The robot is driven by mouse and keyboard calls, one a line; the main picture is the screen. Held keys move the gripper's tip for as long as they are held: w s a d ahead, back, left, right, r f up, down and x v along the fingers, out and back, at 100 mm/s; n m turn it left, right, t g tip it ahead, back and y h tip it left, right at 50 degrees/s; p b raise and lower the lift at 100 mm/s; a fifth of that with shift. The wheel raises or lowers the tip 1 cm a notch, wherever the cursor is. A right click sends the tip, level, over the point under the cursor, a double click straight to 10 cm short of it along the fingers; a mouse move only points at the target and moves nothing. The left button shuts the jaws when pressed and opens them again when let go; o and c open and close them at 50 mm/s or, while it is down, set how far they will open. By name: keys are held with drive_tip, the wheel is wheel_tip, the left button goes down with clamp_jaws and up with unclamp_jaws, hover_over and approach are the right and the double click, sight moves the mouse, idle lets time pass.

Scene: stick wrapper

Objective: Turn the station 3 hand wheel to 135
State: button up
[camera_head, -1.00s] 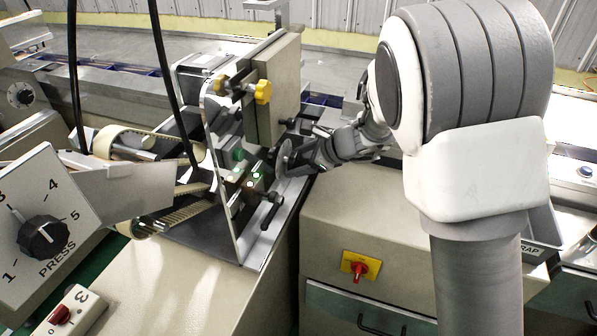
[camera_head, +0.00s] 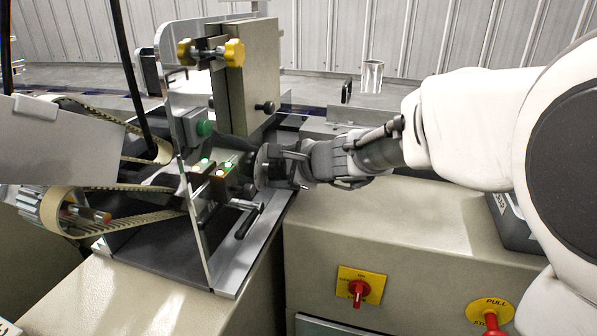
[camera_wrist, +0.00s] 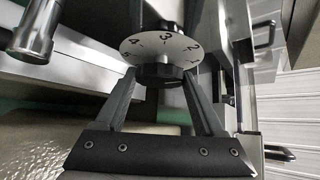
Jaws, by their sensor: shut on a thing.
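The hand wheel shows in the wrist view as a pale round dial (camera_wrist: 160,48) with numbers around its face and a dark hub (camera_wrist: 158,74). The 3 is near the far edge, with 4 to its left and 2 to its right. My gripper (camera_wrist: 160,80) has one finger on each side of the hub and is shut on it. In the head view my gripper (camera_head: 278,166) reaches in from the right to the wheel (camera_head: 261,166) on the station's upright plate. The wheel is seen nearly edge-on there and partly hidden by my fingers.
Close to the wheel are a dark crank handle (camera_head: 248,220), a green button (camera_head: 204,128) and small lit lamps. A yellow knob (camera_head: 234,53) is above. Belts (camera_head: 130,214) lie left. A red switch (camera_head: 358,288) is on the cabinet below my arm.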

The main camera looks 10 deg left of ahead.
drive_tip(key=shift+b, duration=0.35)
idle(0.3)
drive_tip(key=o, duration=1.4)
drive_tip(key=shift+c, duration=0.2)
drive_tip(key=p+v, duration=0.5)
drive_tip(key=v, duration=1.2)
drive_tip(key=shift+s+p, duration=0.4)
